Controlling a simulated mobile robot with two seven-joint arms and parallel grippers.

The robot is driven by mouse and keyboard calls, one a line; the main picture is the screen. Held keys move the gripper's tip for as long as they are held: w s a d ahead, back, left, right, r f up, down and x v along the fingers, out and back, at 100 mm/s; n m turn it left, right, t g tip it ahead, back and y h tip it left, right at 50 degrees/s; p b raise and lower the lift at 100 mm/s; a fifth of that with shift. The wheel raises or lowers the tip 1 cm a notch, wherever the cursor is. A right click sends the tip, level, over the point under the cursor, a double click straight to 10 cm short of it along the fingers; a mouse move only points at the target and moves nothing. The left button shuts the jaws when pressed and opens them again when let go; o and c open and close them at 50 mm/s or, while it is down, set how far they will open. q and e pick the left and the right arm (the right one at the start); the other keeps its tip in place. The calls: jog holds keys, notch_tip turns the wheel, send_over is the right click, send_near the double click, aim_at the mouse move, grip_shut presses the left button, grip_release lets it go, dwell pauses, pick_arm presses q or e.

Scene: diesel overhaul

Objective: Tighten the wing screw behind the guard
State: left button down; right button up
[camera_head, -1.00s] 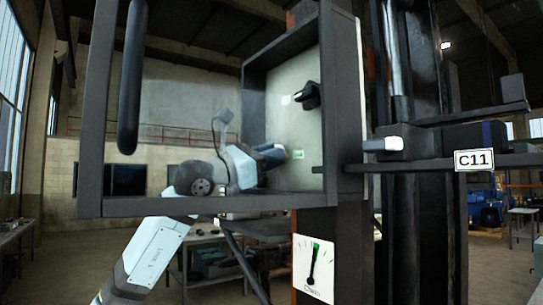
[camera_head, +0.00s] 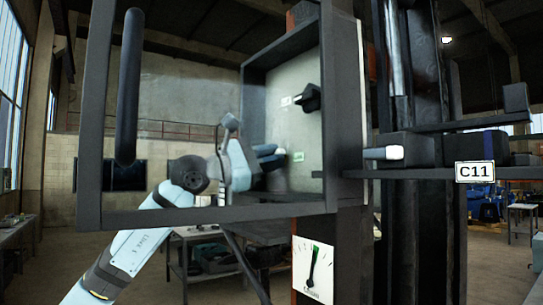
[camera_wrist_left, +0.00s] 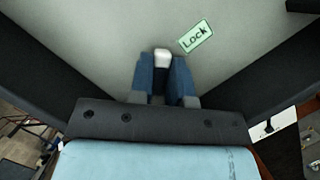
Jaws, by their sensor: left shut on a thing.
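The guard is a dark open frame (camera_head: 205,218) with a black vertical handle (camera_head: 130,90) at its left. My left arm passes behind its lower bar into the grey box (camera_head: 341,100). My left gripper (camera_head: 280,156) is at the box's back panel, left of and below a black knob (camera_head: 309,98). In the left wrist view its blue fingers (camera_wrist_left: 162,72) are shut on a small whitish piece, seemingly the wing screw (camera_wrist_left: 162,55). Its tip shows between them; the rest is hidden. A green "Lock" label (camera_wrist_left: 195,38) is beside it. My right gripper is out of view.
A dial (camera_head: 313,270) below the box has its needle near the green band. Dark side walls (camera_wrist_left: 262,75) of the box flank the gripper closely. A pale-tipped bar (camera_head: 385,153) and a "C11" plate (camera_head: 474,172) are to the right.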

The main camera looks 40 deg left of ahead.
pick_arm(q)
jog(key=m+g+p, duration=0.1)
jog(key=m, duration=0.2)
jog(key=shift+r, duration=0.15)
jog(key=shift+m+g+p, duration=0.45)
jog(key=shift+m+g, duration=0.05)
jog(key=shift+m, duration=0.7)
jog(key=shift+m+g+p, duration=0.3)
jog(key=shift+m+p, duration=0.25)
jog(key=shift+m, duration=0.35)
jog(key=shift+m+p, duration=0.3)
jog(key=shift+m, duration=0.3)
jog(key=c, duration=0.9)
grip_release()
jog(key=shift+c, duration=0.2)
jog(key=shift+f+b, duration=0.2)
jog(key=shift+b, duration=0.15)
